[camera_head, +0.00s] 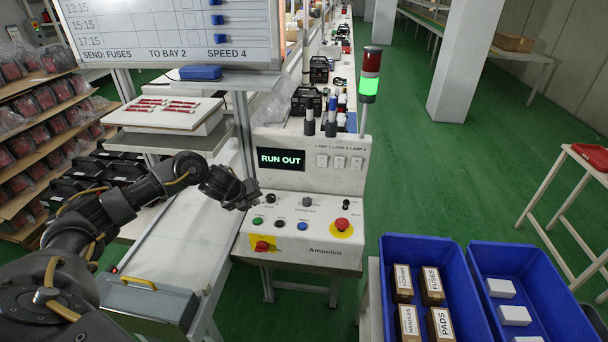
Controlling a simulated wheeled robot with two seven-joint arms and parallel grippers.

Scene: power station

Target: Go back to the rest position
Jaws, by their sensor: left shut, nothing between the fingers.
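My left arm comes in from the left, and its gripper (246,196) is shut and empty. The gripper hangs just in front of the left side of the white control panel (312,252), above its green button (257,221). I cannot tell whether it touches the panel. The panel's display (281,158) reads "RUN OUT". A red emergency button (342,224) sits on a yellow disc at the right, and a red switch (262,246) is at the lower left. The signal tower (369,85) shows green. My right gripper is not in view.
Two blue bins (380,285) stand at the lower right, the left one with labelled boxes (433,286), the other with white blocks (500,288). A whiteboard (172,35) and a white board with red parts (167,112) are behind my arm. Green floor (430,185) lies open beyond the bins.

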